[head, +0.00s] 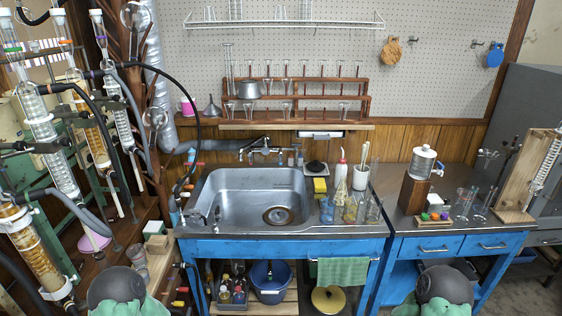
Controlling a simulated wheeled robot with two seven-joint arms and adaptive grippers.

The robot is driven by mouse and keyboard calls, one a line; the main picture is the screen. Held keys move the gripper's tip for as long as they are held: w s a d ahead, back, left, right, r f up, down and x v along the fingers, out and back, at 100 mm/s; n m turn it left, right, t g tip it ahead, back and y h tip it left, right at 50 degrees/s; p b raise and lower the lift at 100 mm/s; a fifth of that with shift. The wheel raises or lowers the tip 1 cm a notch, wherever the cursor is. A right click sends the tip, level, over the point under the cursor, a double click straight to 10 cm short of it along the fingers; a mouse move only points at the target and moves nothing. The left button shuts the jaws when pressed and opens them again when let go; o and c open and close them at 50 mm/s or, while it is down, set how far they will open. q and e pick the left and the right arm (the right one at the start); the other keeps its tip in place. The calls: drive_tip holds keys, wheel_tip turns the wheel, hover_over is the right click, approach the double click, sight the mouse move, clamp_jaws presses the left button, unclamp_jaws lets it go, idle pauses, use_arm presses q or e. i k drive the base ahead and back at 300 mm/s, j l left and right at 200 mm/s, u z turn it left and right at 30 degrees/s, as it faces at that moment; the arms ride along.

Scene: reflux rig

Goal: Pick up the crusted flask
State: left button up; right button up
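Small glass flasks stand on the counter just right of the sink. One is a clear, bluish conical flask (327,210). Beside it is a flask with a yellowish-brown tint (350,211), which may be the crusted flask; the crust is too small to make out for sure. Taller glassware stands close behind and to the right of it. Dark, rounded parts of my two arms show at the bottom edge, left and right. Neither of my grippers is in view.
The steel sink (240,196) has a round brownish drain area. A yellow sponge (320,185), a white squeeze bottle (341,168) and a white brush holder (361,177) crowd the flasks. Tall reflux glassware (45,140) with hoses fills the left. The right counter's front is partly clear.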

sight(341, 192)
drive_tip(key=i+l+u, duration=0.2)
drive_tip(key=i, duration=0.25)
drive_tip(key=i+l+u, duration=0.2)
drive_tip(key=i, duration=0.3)
drive_tip(key=j, duration=0.1)
